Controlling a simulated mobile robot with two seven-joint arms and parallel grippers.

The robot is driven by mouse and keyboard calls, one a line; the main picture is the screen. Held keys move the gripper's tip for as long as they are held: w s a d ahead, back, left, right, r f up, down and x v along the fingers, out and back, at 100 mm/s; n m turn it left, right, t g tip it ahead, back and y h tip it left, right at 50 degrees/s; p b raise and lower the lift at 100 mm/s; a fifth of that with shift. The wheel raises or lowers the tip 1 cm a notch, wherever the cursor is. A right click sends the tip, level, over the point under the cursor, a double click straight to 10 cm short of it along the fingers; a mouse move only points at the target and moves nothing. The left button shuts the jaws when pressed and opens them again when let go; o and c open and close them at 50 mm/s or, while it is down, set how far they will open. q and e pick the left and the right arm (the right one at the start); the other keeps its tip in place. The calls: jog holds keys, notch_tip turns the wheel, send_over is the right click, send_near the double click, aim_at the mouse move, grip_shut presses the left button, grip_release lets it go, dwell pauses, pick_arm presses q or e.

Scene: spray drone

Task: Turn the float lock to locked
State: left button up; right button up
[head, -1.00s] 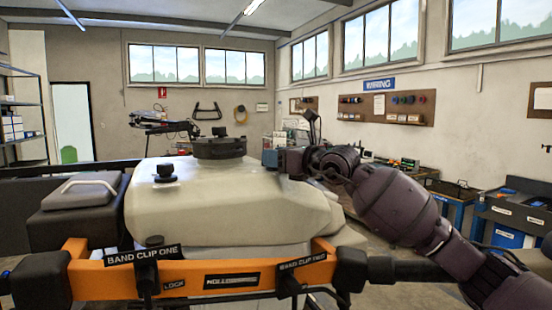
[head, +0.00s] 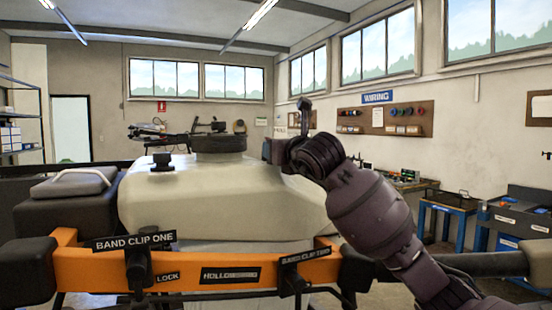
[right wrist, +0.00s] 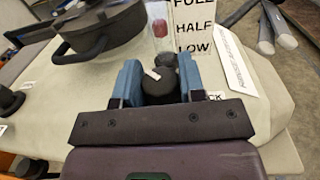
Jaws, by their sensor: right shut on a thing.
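The float lock is a small black knob (right wrist: 160,86) with a white mark, on top of the pale tank (head: 225,205). My right gripper (right wrist: 159,74) has its blue fingers on both sides of the knob, shut on it. A label beside the knob is mostly hidden by a finger; only its last letters show. In the head view my right gripper (head: 272,150) is at the tank's far right top, and the knob is hidden there. My left gripper is not in view.
A FULL, HALF, LOW scale (right wrist: 194,28) with a red float (right wrist: 160,28) stands just beyond the knob. A large black lid (head: 220,143) and a small black cap (head: 162,161) are on the tank. An orange bar (head: 205,270) with band clips runs across the front.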

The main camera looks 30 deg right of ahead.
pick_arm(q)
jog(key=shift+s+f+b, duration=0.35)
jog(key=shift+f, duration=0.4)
pick_arm(e)
jog(key=shift+m+h, duration=0.5)
jog(key=shift+h, duration=0.3)
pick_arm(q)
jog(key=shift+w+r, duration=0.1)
pick_arm(e)
jog(key=shift+r, duration=0.1)
jog(key=o, duration=0.9)
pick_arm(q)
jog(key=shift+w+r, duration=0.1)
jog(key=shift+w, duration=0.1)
pick_arm(e)
jog(key=shift+o, duration=0.2)
